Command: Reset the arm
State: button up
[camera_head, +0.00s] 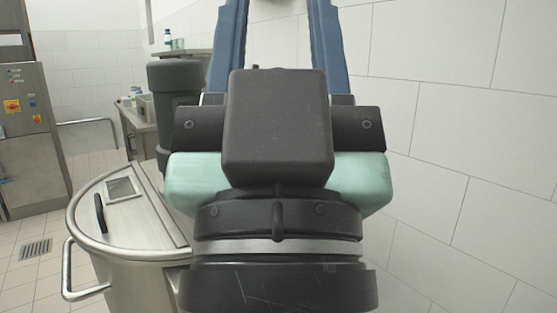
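My gripper (276,20) fills the middle of the head view, seen from close behind, with its dark wrist and housing toward me. Its two blue fingers point away and up, set well apart. Pale wall shows in the gap between them. The fingertips run to the top edge of the picture. A small pale shape shows between them at that edge, too little to identify. I see nothing clearly held.
A round steel vessel (125,265) with a lid, a black handle and a side rail stands at left, partly behind my wrist. Behind it are a metal bench (140,120) and a dark cylinder (178,85). A steel cabinet (30,135) is far left. A tiled wall (470,150) closes the right.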

notch_tip(320, 180, up, 22)
jog(key=p, duration=1.9)
jog(key=shift+f, duration=0.1)
